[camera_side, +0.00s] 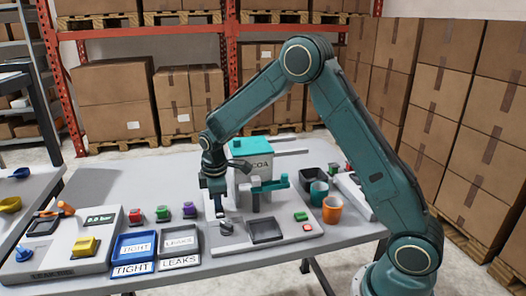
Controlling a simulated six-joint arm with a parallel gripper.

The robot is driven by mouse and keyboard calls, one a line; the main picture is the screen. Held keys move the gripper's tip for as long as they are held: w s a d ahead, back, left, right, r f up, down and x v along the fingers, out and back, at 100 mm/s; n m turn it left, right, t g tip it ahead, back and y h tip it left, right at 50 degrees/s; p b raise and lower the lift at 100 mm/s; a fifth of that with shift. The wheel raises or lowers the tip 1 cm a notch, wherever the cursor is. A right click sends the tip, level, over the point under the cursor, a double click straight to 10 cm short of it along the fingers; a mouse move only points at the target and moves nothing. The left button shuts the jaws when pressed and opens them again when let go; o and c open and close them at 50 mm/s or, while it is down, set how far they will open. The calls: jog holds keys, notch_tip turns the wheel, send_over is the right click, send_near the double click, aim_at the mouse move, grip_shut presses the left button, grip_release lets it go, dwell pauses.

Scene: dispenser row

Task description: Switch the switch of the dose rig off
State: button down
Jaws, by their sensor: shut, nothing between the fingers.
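The dispenser rig (283,236) stands in the middle of the table, with a hopper (259,166) lettered "COA" in the part that shows. A teal lever (270,186) sticks out from its post. A small dark grey knob-like part (226,228), which may be the switch, is at the left front of its base. My gripper (220,213) points down just above and behind this part, shut and empty; I cannot tell whether it touches. A green button (300,216) and a small red part (307,227) are at the right of the base.
A dark square tray (265,231) sits in the base. Orange (332,209) and teal (319,193) cups stand right. Blue (134,247) and grey (180,241) trays, several coloured pieces (163,213) and another device (60,245) are left. The back left table is clear.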

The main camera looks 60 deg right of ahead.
jog(key=shift+f, duration=0.1)
dwell(0.3)
jog(key=shift+w+d+f+g, duration=0.1)
jog(key=shift+f+g, duration=0.15)
jog(key=shift+g, duration=0.05)
jog(key=shift+a, duration=0.2)
jog(key=shift+s+a+r+y, duration=0.1)
jog(key=shift+s+a+y, duration=0.2)
jog(key=shift+s+a, duration=0.25)
jog(key=shift+d, duration=0.1)
jog(key=shift+r, duration=0.2)
